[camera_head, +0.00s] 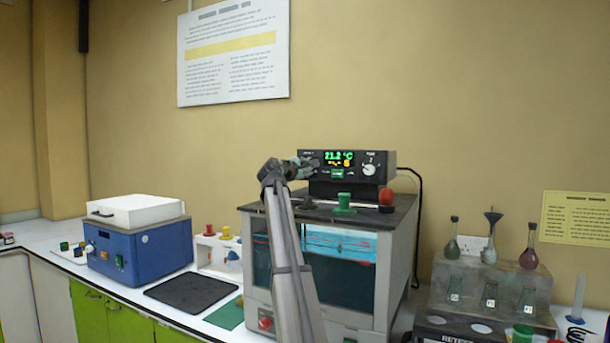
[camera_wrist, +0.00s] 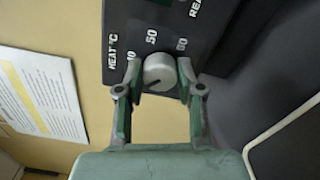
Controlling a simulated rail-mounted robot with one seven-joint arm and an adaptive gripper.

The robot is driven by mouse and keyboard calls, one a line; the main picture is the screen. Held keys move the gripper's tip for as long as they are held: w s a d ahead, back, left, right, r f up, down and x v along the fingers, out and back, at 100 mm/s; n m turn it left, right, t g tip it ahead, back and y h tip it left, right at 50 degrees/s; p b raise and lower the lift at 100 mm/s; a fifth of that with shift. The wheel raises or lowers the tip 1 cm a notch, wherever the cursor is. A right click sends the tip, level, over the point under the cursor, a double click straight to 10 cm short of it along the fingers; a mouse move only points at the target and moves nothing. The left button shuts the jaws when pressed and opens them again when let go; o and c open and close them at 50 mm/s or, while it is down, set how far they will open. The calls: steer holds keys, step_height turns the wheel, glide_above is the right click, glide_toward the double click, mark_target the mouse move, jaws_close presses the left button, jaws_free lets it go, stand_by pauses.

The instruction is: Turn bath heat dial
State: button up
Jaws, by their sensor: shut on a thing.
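The bath (camera_head: 376,270) is a glass-fronted tank with a dark control box (camera_head: 346,187) on top. Its display (camera_head: 339,158) reads about 21.2 °C in green. The heat dial (camera_wrist: 158,68) is a round grey knob on the dark panel, beside the label "HEAT °C" and the numbers 50 and 60; a dark mark shows on its lower part. My gripper (camera_wrist: 159,78) is shut on the dial, one finger on each side. In the head view my gripper (camera_head: 285,169) is at the left end of the control box and hides the heat dial.
A second, white dial (camera_head: 370,169) is on the right of the control box. Green (camera_head: 344,203) and red (camera_head: 386,198) stoppers stand on the bath top. A blue device (camera_head: 140,252) is to the left; flasks on a rack (camera_head: 490,290) are to the right.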

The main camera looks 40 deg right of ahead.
steer(key=shift+m+b, duration=2.95)
steer(key=shift+m, duration=1.65)
steer(key=shift+r, duration=0.1)
steer(key=o, duration=1.2)
steer(key=shift+c, duration=0.2)
steer(key=v, duration=1.2)
